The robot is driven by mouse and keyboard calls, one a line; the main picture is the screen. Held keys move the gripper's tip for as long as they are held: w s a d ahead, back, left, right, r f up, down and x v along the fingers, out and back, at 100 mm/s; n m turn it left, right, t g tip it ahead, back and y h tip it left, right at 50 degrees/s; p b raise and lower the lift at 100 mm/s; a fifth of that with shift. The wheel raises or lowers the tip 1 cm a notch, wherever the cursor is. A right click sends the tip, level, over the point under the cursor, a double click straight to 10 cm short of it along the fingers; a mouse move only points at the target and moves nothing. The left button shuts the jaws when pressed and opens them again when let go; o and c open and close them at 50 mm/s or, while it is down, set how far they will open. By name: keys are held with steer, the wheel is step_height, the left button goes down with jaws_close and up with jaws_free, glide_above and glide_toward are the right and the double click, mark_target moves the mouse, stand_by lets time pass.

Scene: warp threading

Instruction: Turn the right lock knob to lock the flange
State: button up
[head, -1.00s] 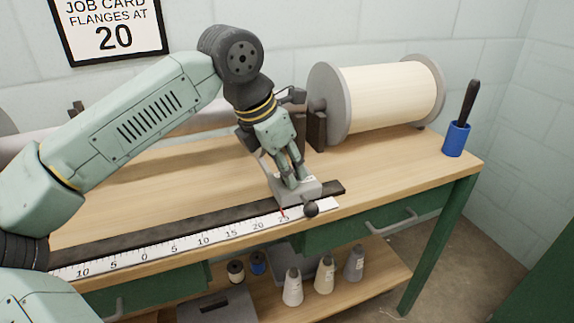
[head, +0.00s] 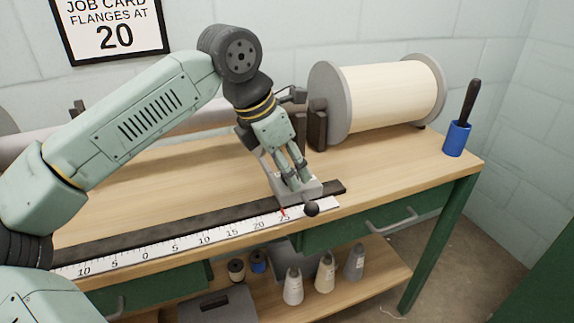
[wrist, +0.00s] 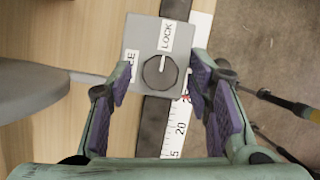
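The right flange's grey lock block (head: 311,189) sits on the dark rail near its right end. In the wrist view the block (wrist: 147,37) carries a LOCK label and a second label partly hidden by the left finger. The round dark lock knob (wrist: 160,73) is on its top, its pale mark pointing up towards LOCK. My gripper (head: 298,181) is down at the block. In the wrist view my gripper (wrist: 162,80) is open, with one finger on each side of the knob and visible gaps.
A white scale (head: 230,232) runs along the rail; a red pointer (head: 283,212) is near 25. A black ball handle (head: 311,208) projects in front of the block. A large spool (head: 390,95) and blue cup (head: 456,139) stand behind and right. The job card (head: 114,30) reads 20.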

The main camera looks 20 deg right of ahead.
steer(key=v, duration=1.2)
stand_by(0.3)
